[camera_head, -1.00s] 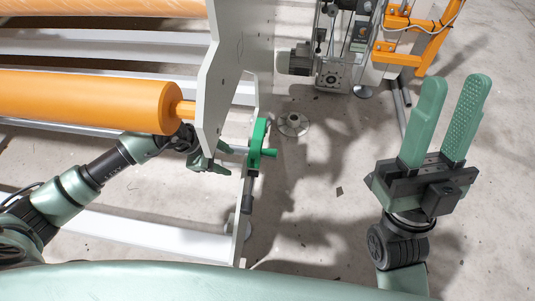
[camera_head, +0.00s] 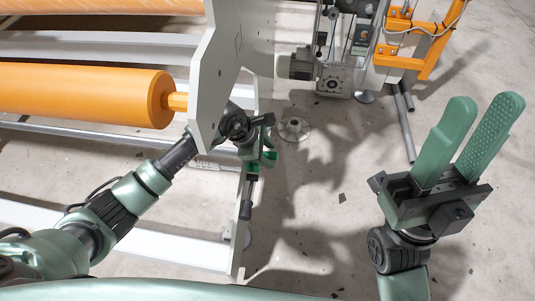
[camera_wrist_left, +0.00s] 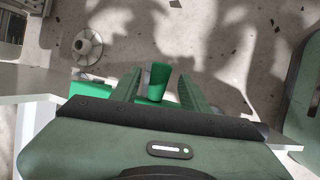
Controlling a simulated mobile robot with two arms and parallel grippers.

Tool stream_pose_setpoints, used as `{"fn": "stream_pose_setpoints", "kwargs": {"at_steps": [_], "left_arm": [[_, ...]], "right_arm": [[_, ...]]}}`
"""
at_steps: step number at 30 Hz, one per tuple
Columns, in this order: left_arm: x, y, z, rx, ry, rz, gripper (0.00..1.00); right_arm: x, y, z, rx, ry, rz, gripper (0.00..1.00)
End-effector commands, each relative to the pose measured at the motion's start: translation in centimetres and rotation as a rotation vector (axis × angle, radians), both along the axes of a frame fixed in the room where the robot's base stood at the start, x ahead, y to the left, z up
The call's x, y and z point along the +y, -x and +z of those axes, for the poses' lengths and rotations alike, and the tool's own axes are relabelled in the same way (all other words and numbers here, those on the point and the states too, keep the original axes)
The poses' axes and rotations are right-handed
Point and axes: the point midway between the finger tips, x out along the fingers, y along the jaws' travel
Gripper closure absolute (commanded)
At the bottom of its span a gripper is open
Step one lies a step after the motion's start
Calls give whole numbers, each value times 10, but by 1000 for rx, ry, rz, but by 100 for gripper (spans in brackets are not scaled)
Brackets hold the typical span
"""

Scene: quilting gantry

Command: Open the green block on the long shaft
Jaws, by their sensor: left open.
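The green block (camera_head: 253,167) sits at the end of the grey gantry side plate, largely hidden by my left gripper in the head view. In the left wrist view, a green upright part of it (camera_wrist_left: 158,80) stands between the two fingers of my left gripper (camera_wrist_left: 160,90), with more green below and to the left. The fingers are open on either side; I cannot tell whether they touch it. In the head view my left gripper (camera_head: 265,150) is over the block. My right gripper (camera_head: 486,102) is open and empty, well to the right, fingers pointing up.
An orange roller (camera_head: 85,95) and its pale side plate (camera_head: 215,75) lie beside my left arm. A motor unit (camera_head: 335,75) and an orange frame (camera_head: 425,50) stand at the back right. Bare floor with a round metal foot (camera_head: 294,129) lies right of the block.

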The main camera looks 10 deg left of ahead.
Motion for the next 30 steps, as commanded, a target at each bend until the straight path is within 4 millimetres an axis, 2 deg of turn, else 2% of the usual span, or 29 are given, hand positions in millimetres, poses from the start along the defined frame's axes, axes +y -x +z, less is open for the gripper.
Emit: {"fn": "stream_pose_setpoints", "kwargs": {"at_steps": [6,11,30], "left_arm": [[0,0,0,0,0,0,55],[0,0,0,0,0,0,99],[0,0,0,0,0,1,100]], "right_arm": [[0,1,1,-3,-1,0,64],[0,1,1,-4,-1,0,64],[-1,1,1,-1,-3,-1,64]]}}
